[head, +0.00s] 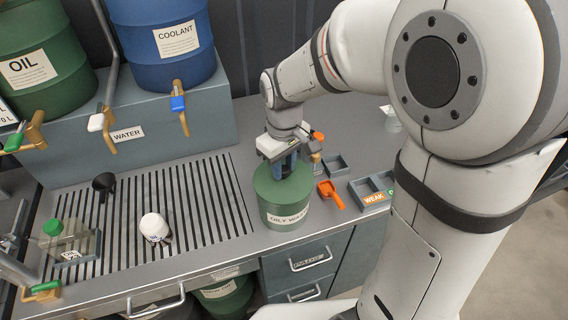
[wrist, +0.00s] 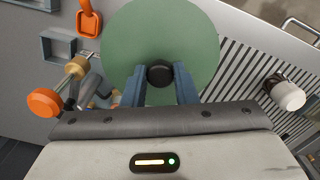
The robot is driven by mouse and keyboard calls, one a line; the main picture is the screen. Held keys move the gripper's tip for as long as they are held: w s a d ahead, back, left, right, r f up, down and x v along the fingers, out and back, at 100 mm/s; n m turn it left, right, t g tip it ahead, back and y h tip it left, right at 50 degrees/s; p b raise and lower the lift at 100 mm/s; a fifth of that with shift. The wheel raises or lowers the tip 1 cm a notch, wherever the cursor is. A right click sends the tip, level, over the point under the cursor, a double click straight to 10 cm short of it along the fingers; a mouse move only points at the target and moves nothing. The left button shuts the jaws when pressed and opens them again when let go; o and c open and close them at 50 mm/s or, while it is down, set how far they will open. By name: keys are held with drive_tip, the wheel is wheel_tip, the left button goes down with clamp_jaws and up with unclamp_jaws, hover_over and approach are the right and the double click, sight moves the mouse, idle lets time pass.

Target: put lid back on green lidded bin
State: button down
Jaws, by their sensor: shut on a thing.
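The green bin (head: 287,212), labelled "OILY WA…" with the rest cut off by its curve, stands upright on the grey bench. Its round green lid (head: 264,184) is on top of the bin's mouth; I cannot tell whether it is fully seated. In the wrist view the lid (wrist: 160,30) is a green disc with a black knob (wrist: 160,74) at its middle. My gripper (head: 284,168) points down over the lid, and its blue fingers are shut on the knob, one on each side (wrist: 160,86). The bin's body is hidden under the lid in the wrist view.
An orange scoop (head: 331,195) and small grey trays (head: 370,188) lie right of the bin. Drums with taps stand behind.

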drive_tip(key=c, duration=0.6)
unclamp_jaws()
drive_tip(key=shift+r, duration=0.15)
drive_tip(key=shift+r+p, duration=2.6)
drive_tip(key=shift+r, duration=0.8)
clamp_jaws()
